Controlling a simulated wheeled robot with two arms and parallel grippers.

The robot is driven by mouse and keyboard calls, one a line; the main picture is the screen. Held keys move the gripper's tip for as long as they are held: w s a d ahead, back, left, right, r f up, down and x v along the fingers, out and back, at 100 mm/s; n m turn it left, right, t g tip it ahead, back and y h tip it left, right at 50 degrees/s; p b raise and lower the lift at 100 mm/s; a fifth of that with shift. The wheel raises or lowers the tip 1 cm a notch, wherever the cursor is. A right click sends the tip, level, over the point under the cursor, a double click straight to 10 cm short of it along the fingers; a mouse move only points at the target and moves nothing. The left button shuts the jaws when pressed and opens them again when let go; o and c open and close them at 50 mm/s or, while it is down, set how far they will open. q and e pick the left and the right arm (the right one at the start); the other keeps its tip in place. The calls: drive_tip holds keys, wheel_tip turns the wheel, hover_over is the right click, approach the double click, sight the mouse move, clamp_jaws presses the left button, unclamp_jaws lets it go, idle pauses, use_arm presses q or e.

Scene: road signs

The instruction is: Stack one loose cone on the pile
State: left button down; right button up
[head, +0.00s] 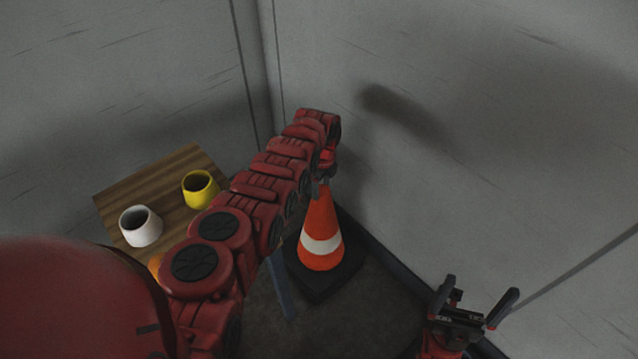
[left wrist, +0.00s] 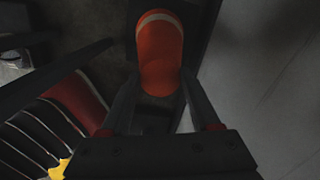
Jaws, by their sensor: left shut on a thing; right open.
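An orange cone (head: 320,244) with one white band and a black square base stands upright in the corner by the right wall. I cannot tell whether it is one cone or several nested. My left gripper (head: 319,188) is at its top, shut on it from above. In the left wrist view the orange cone (left wrist: 160,50) shows between the fingers of the left gripper (left wrist: 160,80). My right gripper (head: 476,300) is open and empty at the lower right, apart from the cone. No separate loose cone or pile is clearly visible.
A wooden table (head: 155,182) stands left of my left arm, with a yellow mug (head: 201,190) and a white mug (head: 141,227) on it. An orange thing (head: 155,266) is mostly hidden by my arm. Grey walls (head: 500,130) close in behind and right of the cone.

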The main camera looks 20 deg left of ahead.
use_arm(q)
drive_tip(key=shift+s+d+f, duration=0.1)
drive_tip(key=shift+f, duration=0.05)
drive_tip(key=shift+s+d+p, duration=0.15)
drive_tip(key=shift+s+p, duration=0.1)
drive_tip(key=shift+p, duration=0.1)
drive_tip(key=shift+s+d+f, duration=0.1)
drive_tip(key=shift+f, duration=0.05)
idle(0.3)
drive_tip(key=shift+c, duration=0.2)
unclamp_jaws()
drive_tip(key=shift+r+p, duration=0.35)
drive_tip(key=shift+r, duration=0.15)
drive_tip(key=r+p, duration=0.1)
drive_tip(key=r, duration=0.1)
drive_tip(key=r+p, duration=0.2)
drive_tip(key=r, duration=0.1)
drive_tip(key=shift+w+r, duration=0.2)
drive_tip(key=shift+r, duration=0.05)
wheel_tip(320, 180, up, 11)
drive_tip(key=p, duration=0.1)
drive_tip(key=shift+s+r, duration=0.2)
